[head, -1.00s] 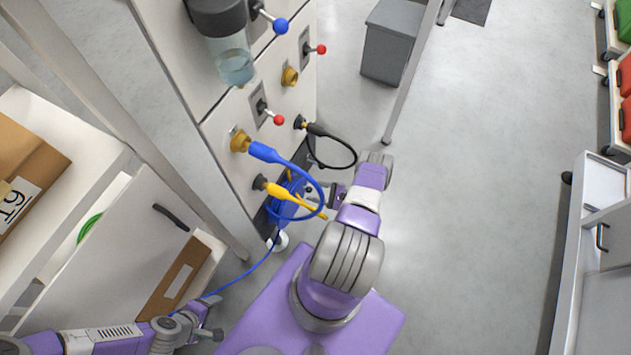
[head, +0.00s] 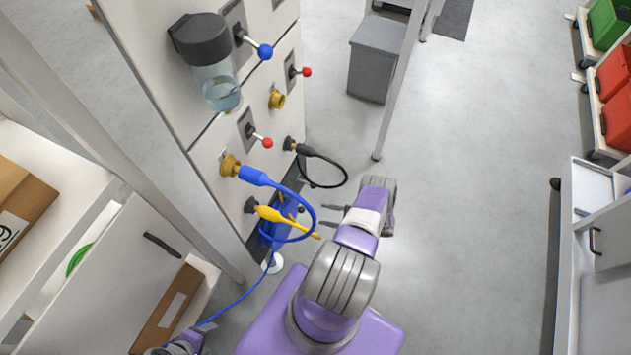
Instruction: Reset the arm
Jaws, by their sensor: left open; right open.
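My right gripper (head: 328,215) is open and empty, its two fingers pointing left toward the panel, just right of the blue and yellow cables. My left gripper (head: 201,337) is only partly in view at the bottom left, low and away from the panel. A blue cable plug (head: 254,176) sits in a brass port, its cable looping down to a blue reel (head: 285,217). A yellow plug (head: 268,212) sits below it in a dark port. A black plug (head: 305,150) with a looped cable sits further right. The reel is partly hidden by the cables.
The white panel (head: 160,90) carries a clear-bowled filter (head: 212,65), a blue-knobbed lever (head: 265,52) and two red-knobbed levers (head: 306,72). A grey bin (head: 372,65) stands behind a table leg. A cabinet (head: 606,265) stands at right. The floor between is clear.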

